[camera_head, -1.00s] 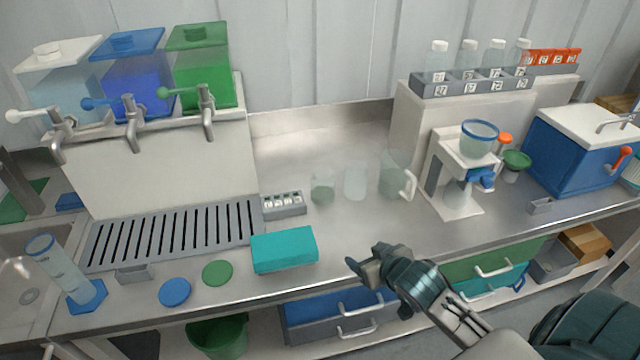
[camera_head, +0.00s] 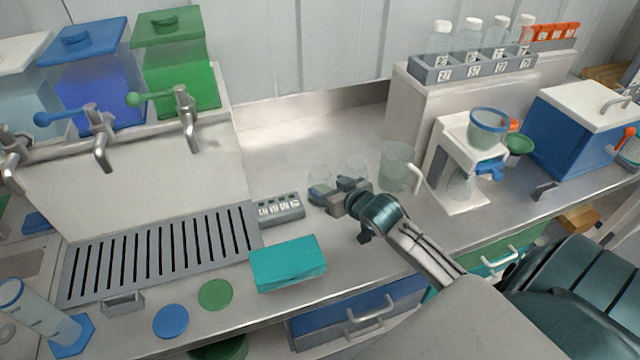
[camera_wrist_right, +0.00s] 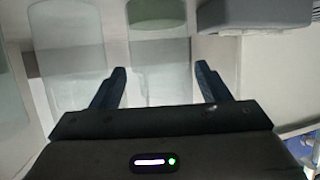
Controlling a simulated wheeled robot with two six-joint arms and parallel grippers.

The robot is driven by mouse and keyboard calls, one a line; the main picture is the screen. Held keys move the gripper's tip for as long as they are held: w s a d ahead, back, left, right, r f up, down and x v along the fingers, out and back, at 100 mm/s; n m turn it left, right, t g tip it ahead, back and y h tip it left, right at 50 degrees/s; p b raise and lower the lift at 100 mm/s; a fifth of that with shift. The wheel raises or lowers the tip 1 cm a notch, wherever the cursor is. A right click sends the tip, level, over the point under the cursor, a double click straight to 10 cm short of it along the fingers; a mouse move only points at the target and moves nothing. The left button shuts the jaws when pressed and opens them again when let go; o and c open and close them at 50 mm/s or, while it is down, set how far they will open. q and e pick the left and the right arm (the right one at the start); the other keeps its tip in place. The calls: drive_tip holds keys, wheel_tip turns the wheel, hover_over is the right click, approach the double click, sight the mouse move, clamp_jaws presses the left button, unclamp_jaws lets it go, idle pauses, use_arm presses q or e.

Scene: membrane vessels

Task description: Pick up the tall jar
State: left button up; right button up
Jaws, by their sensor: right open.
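Two clear glass jars stand side by side on the steel counter. The left jar (camera_head: 318,181) has a greenish tint low down, and the right jar (camera_head: 357,169) looks clear. I cannot tell from the head view which is taller. My right gripper (camera_head: 337,190) is open just in front of them and hides their lower parts. In the right wrist view the greenish jar (camera_wrist_right: 160,45) lies between the spread fingers, with no visible grip on it. The clear jar (camera_wrist_right: 68,60) is to its left there. My left gripper is not in view.
A glass jug (camera_head: 396,168) with a handle stands right of the jars. A grey labelled block (camera_head: 280,209) is to their left. A teal box (camera_head: 288,263) lies nearer the front edge. A white stand (camera_head: 462,185) is farther right. The counter behind the jars is clear.

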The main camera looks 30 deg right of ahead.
drive_tip(key=shift+w+f, duration=0.2)
drive_tip(key=shift+w, duration=0.2)
drive_tip(key=p+x, duration=0.1)
drive_tip(key=x, duration=0.3)
drive_tip(key=shift+w+f+p, duration=0.2)
drive_tip(key=shift+f+p, duration=0.15)
drive_tip(key=shift+f, duration=0.15)
drive_tip(key=shift+w+f, duration=0.25)
drive_tip(key=shift+w, duration=0.05)
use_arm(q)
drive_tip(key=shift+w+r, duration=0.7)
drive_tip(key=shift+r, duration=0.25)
use_arm(e)
drive_tip(key=c, duration=0.7)
